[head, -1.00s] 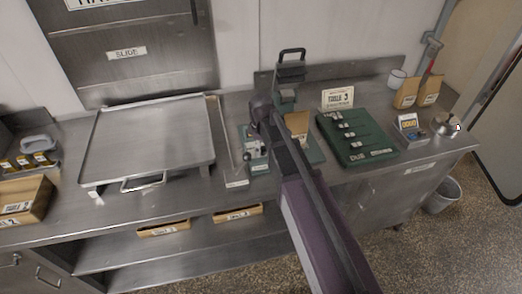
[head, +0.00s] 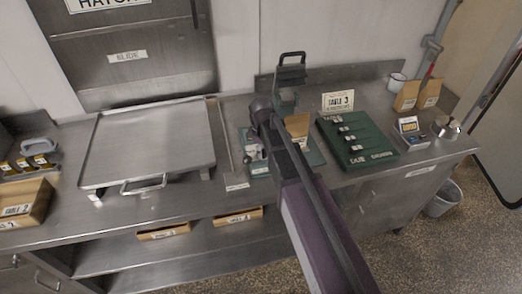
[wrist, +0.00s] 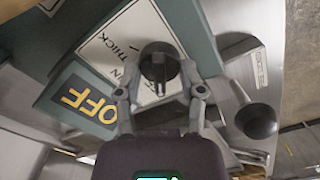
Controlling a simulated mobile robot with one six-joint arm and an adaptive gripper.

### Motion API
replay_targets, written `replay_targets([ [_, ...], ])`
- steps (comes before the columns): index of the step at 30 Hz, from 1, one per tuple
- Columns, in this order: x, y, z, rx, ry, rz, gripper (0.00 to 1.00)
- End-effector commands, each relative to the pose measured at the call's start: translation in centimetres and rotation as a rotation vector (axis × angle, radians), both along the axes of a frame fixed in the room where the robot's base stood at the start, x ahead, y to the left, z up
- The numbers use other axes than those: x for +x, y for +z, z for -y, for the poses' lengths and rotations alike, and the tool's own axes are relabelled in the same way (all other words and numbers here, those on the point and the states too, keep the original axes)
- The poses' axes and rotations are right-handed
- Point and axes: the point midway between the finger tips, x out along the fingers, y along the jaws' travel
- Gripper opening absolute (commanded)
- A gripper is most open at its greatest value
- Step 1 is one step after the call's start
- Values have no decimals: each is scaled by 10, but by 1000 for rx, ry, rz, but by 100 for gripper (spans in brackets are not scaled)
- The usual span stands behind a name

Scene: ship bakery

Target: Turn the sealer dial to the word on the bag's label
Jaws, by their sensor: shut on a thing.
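The sealer dial (wrist: 158,64) is a round black knob on a white plate. Black print beside it includes "THICK"; another word is partly hidden. My gripper (wrist: 160,78) is shut on the dial, with one finger on each side. A dark panel (wrist: 86,98) next to the plate reads "OFF" in yellow, turned over in the wrist view. In the head view the green sealer (head: 260,168) stands on the counter, mostly hidden by my arm. A brown paper bag (head: 297,124) stands at the sealer behind my arm. Its label cannot be read.
A black ball-ended lever (wrist: 258,121) sits close right of my gripper. In the head view, a large metal tray (head: 150,145) lies left of the sealer. A green board (head: 352,140) with several tags lies right, near a "TABLE 3" sign (head: 338,101) and a small display (head: 408,126).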

Motion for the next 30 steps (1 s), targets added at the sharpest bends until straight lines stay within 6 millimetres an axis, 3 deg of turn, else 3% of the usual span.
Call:
replay_targets([
  [11, -1, -1, 1, -1, -135, -3, 3],
  [30, -1, -1, 2, -2, -699, -5, 3],
])
